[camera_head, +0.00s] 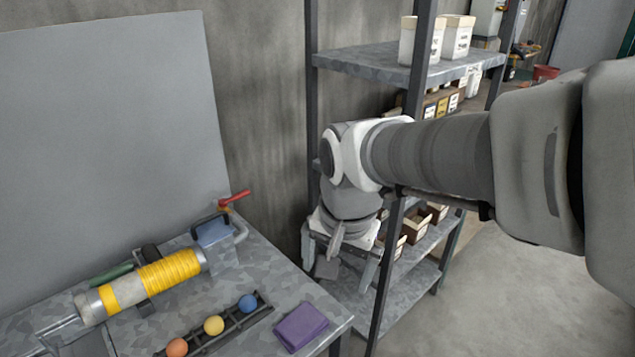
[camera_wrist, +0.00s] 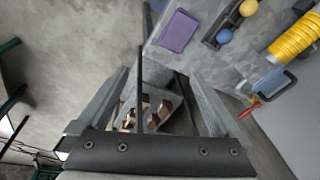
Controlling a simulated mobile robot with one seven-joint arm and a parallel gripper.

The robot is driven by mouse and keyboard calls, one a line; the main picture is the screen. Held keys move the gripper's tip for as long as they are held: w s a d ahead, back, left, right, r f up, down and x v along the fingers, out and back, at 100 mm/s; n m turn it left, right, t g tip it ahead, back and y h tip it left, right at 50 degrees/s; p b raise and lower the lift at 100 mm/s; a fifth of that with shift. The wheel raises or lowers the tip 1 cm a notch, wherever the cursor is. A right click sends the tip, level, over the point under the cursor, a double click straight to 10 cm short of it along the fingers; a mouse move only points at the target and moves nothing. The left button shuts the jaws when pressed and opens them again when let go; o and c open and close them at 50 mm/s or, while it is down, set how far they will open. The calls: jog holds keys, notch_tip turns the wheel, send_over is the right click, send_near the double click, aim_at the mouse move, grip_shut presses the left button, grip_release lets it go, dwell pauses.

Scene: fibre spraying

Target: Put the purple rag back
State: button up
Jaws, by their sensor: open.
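The purple rag (camera_head: 300,327) lies flat, as a folded square, on the grey metal table (camera_head: 255,285) near its right edge. It also shows in the wrist view (camera_wrist: 178,31), up and right of centre. My gripper (camera_head: 338,262) hangs pointing down, beyond the table's right edge and in front of the shelf rack. Its jaws are open and nothing shows between them; in the wrist view the two fingers (camera_wrist: 160,85) stand apart. The gripper is clear of the rag, which lies nearer the camera in the head view.
A black rack with orange, yellow and blue balls (camera_head: 214,326) sits left of the rag. A yellow-wound cylinder (camera_head: 170,270) and a red-handled valve (camera_head: 234,198) lie farther left. The shelf rack (camera_head: 395,65) holds bins and white containers close to my arm. Floor is clear at right.

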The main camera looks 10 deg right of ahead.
jog(key=s+d+r+n+t, duration=0.3)
jog(key=s+d+r+n, duration=0.1)
jog(key=s, duration=0.4)
jog(key=shift+d+n, duration=0.55)
jog(key=shift+n, duration=0.65)
jog(key=shift+r, duration=0.2)
